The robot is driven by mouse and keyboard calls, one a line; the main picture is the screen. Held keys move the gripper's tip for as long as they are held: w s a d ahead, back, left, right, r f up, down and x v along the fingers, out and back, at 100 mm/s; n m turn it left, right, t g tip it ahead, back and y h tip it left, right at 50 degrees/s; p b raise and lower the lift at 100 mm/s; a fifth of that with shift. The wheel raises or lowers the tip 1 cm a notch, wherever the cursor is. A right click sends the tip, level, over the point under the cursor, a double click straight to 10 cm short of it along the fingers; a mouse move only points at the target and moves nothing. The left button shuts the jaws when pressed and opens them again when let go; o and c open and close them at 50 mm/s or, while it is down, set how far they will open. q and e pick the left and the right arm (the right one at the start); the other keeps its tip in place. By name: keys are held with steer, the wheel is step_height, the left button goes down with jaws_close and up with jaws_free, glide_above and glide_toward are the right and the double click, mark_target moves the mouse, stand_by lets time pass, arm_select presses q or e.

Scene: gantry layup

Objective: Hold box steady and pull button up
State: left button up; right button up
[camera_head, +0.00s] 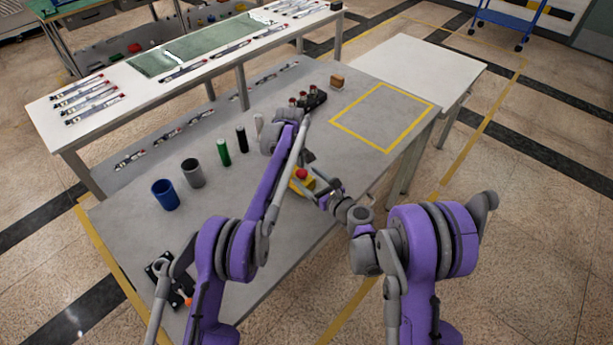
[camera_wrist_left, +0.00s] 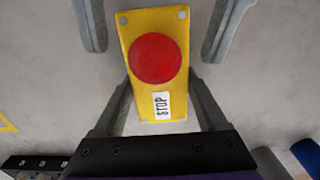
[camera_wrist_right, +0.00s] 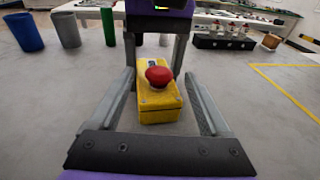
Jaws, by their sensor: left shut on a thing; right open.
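The yellow box (camera_head: 299,184) with a red button (camera_head: 302,174) stands on the grey table, partly hidden by my arms. In the left wrist view the box (camera_wrist_left: 152,93) carries a white STOP label below the red button (camera_wrist_left: 155,58). My left gripper (camera_wrist_left: 158,84) is shut on the box's sides; its fingers also show behind the box in the right wrist view. My right gripper (camera_wrist_right: 160,77) is open, with one finger on each side of the box (camera_wrist_right: 160,106) and a gap to both. The button (camera_wrist_right: 159,76) shows between its fingers, untouched.
A blue cup (camera_head: 165,195), a grey cup (camera_head: 192,173), a green cylinder (camera_head: 222,153) and a black one (camera_head: 242,139) stand left of my arms. A brown block (camera_head: 337,81) lies near a yellow-taped square (camera_head: 384,108), which is clear.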

steer(key=v, duration=1.1)
steer(key=shift+a+f, duration=0.1)
arm_select(q)
steer(key=o, duration=1.5)
steer(key=shift+r, duration=0.1)
